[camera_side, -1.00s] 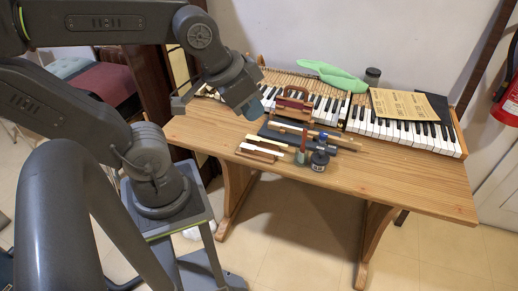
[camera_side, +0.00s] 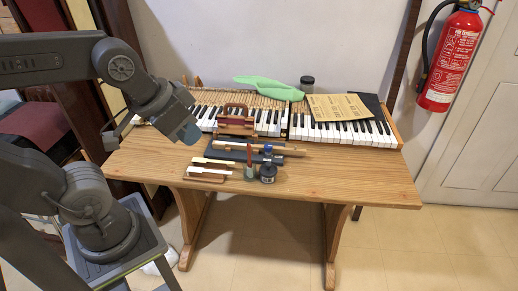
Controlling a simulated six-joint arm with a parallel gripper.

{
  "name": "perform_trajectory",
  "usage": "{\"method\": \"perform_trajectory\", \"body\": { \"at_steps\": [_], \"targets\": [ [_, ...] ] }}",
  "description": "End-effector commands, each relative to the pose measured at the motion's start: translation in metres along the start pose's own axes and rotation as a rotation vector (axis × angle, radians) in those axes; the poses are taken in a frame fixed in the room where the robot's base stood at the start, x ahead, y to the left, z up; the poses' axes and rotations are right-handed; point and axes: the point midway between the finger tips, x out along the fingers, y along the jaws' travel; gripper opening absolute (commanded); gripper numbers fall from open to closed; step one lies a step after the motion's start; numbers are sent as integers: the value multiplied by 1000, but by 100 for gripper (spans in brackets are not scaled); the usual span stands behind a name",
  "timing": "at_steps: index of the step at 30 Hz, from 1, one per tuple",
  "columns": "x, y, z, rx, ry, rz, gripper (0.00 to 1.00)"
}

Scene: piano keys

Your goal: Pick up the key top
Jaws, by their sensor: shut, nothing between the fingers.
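Two slim pale strips lie at the front left of the wooden table. The rear strip (camera_side: 213,161) and the front strip (camera_side: 208,171) look like piano key pieces; the front one has brown wood under it. I cannot tell which of them is the key top.
The keyboard (camera_side: 340,133) runs along the back of the table (camera_side: 340,185). The table's front right is clear.

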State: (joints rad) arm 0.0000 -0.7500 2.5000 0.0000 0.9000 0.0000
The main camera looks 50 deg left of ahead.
Motion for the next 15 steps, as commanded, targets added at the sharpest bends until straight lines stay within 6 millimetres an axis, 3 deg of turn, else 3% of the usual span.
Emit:
{"method": "perform_trajectory", "body": {
  "at_steps": [11,15],
  "targets": [
    [0,0,0,0,0,0,35],
    [0,0,0,0,0,0,37]
  ]
}}
